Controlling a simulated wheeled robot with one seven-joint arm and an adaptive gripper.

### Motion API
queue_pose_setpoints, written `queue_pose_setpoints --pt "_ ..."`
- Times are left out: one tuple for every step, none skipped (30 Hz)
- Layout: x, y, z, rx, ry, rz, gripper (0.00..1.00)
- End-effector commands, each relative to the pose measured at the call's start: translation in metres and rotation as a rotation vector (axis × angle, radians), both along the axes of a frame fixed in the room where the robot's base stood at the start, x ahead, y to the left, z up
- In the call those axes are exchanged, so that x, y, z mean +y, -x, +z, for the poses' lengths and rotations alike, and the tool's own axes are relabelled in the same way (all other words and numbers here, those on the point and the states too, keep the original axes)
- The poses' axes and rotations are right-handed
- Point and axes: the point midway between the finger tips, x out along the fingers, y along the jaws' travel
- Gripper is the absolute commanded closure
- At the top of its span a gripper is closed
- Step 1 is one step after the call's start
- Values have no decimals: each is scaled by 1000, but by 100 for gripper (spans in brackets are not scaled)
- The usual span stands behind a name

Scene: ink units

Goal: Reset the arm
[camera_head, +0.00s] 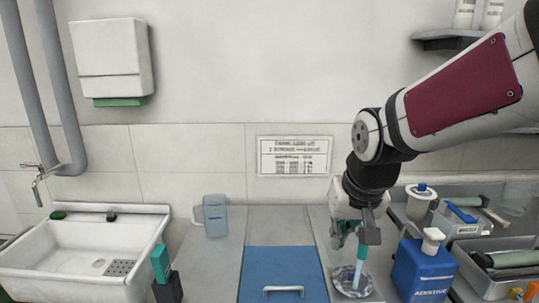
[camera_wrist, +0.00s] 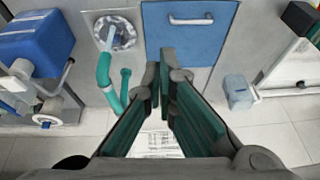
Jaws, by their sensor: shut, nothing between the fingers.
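My arm comes in from the upper right in the head view, bent at the elbow, with its wrist hanging down. My gripper (camera_head: 362,240) is above the counter, beside or in front of the teal tool; the overlap hides which. In the wrist view the fingertips of my gripper (camera_wrist: 165,78) meet, with nothing held between them. A teal curved tool (camera_wrist: 104,72) with a pale blue end stands in a round silver dish or drain (camera_wrist: 126,40), apart from the fingers in the wrist view. The silver round (camera_head: 346,284) also shows in the head view.
A blue jug (camera_head: 424,268) marked like "ADDITIVE" stands right of my gripper, near grey trays (camera_head: 500,262). A blue panel with a handle (camera_head: 282,262) and a clear pitcher (camera_head: 215,216) lie left. A white sink (camera_head: 80,250) is far left. A shelf (camera_head: 447,38) hangs upper right.

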Motion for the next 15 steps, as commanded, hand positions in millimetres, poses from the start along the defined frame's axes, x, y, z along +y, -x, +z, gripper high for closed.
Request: queue_pose_setpoints --pt "-9 17 12 -13 -3 -4 100" --pt "-13 27 16 -15 -3 -3 100" --pt "-19 40 22 -19 -2 0 100" --pt "-23 51 26 -22 0 0 100" --pt "-26 61 30 -26 2 0 100" --pt "-31 74 34 -30 5 2 100" --pt "-34 85 36 -33 8 2 100" --pt "-37 95 39 -37 12 3 100" --pt "-41 109 41 -40 18 4 100" --pt "-44 118 42 -45 21 4 100" --pt "-46 128 43 -46 26 5 100" --pt "-49 140 43 -51 33 7 100" --pt "-51 148 43 -53 37 6 100" --pt "-53 155 43 -55 42 5 100" --pt "-54 164 43 -57 48 6 100"
